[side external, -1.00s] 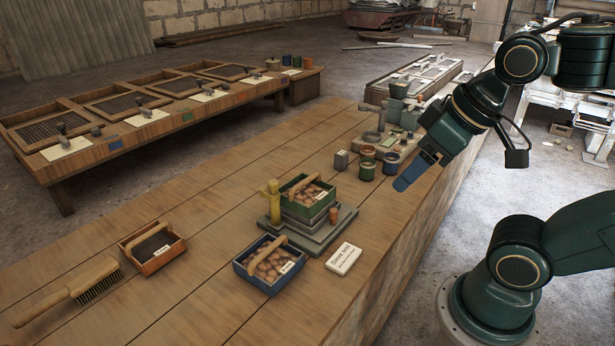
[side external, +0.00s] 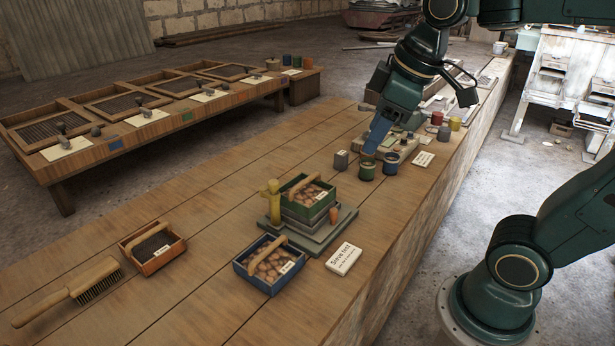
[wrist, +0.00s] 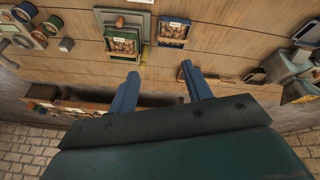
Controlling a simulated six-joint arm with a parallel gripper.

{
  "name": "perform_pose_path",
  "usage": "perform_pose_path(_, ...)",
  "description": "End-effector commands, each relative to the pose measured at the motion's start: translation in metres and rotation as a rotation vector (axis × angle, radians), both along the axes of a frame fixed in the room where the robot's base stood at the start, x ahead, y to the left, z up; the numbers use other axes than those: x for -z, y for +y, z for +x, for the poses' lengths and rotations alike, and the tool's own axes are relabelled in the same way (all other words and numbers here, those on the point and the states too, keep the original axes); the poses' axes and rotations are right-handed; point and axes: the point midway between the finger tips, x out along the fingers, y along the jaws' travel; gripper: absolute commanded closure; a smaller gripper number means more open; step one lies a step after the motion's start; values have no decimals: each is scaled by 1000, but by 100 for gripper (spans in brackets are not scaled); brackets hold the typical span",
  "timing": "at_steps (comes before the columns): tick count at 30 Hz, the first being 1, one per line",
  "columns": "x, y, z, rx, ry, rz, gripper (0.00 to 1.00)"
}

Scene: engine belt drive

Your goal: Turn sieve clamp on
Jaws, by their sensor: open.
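The sieve test stand (side external: 336,232) is a stepped grey plate on the bench. A green box (side external: 303,208) of brown lumps with a wooden handle sits on it. A yellow upright piece (side external: 270,203), which looks like the clamp, stands at the box's left side; its setting is unclear. A short orange peg (side external: 333,215) stands at the right. My gripper (side external: 369,154) has blue fingers and hangs beyond the stand, near the small pots, apart from the clamp. In the wrist view the fingers (wrist: 160,88) are spread and empty, with the green box (wrist: 121,43) ahead.
A blue box (side external: 270,265) of lumps and a white sieve test card (side external: 343,259) lie in front of the stand. An orange-brown box (side external: 152,248) and a wire brush (side external: 70,290) lie left. Small pots (side external: 391,162) stand by my gripper. Bench between brush and stand is mostly clear.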

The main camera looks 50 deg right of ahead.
Motion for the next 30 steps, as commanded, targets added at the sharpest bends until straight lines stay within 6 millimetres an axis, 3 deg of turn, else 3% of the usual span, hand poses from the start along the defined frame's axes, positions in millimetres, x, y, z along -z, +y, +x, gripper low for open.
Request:
perform_pose_path(8,-10,-8,62,-217,79,-83,51)
perform_pose_path(16,-6,-18,122,-436,151,-146,51)
perform_pose_path(30,36,-39,221,-832,265,-214,51)
